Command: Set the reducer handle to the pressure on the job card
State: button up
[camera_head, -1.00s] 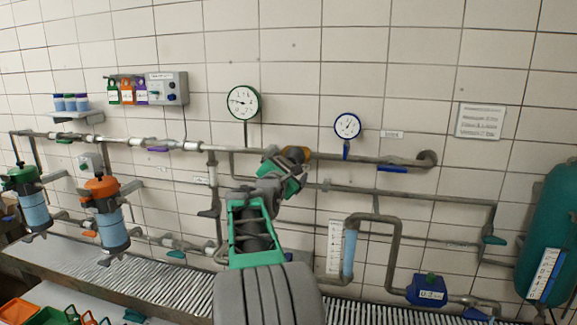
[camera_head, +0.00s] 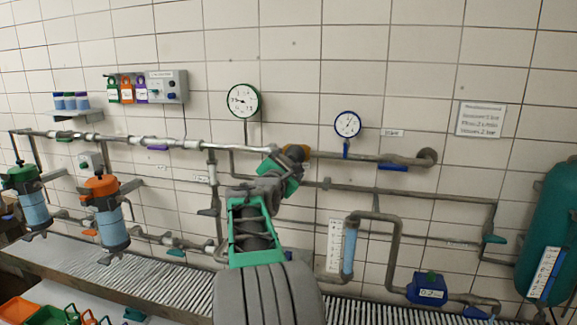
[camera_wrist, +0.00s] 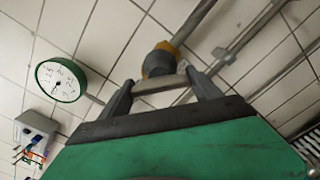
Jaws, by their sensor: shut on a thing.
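The pressure reducer (camera_head: 303,153), with an orange-yellow collar, sits on the upper pipe between two gauges. In the wrist view the reducer (camera_wrist: 160,60) is dark with an orange rim. My gripper (camera_head: 283,160) is at its left side. In the wrist view my gripper (camera_wrist: 160,92) has its two fingers either side of a pale bar-like handle (camera_wrist: 160,86) below the reducer, shut on it. The green-rimmed gauge (camera_head: 243,101) is left and the blue-rimmed gauge (camera_head: 347,124) right. The job card (camera_head: 481,119) hangs at the right; its small print is hard to read.
Pipes run along the tiled wall around my arm. Two filter housings (camera_head: 106,213) stand at the left, the orange-topped one nearer. A green tank (camera_head: 549,235) stands at the right. A grey control box (camera_head: 168,87) with hanging tags is at the upper left.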

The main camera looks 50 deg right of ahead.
jog(key=shift+f, duration=0.1)
jog(key=m+b, duration=0.3)
jog(key=shift+f+m+b, duration=0.15)
jog(key=shift+m+b, duration=0.2)
jog(key=shift+m, duration=0.05)
jog(key=m+b, duration=0.4)
jog(key=m, duration=0.1)
jog(key=shift+m, duration=0.3)
jog(key=m+b, duration=0.3)
jog(key=m, duration=0.2)
jog(key=m+b, duration=0.2)
jog(key=m, duration=0.3)
jog(key=shift+r+b, duration=0.2)
jog(key=shift+b, duration=0.15)
jog(key=o, duration=1.4)
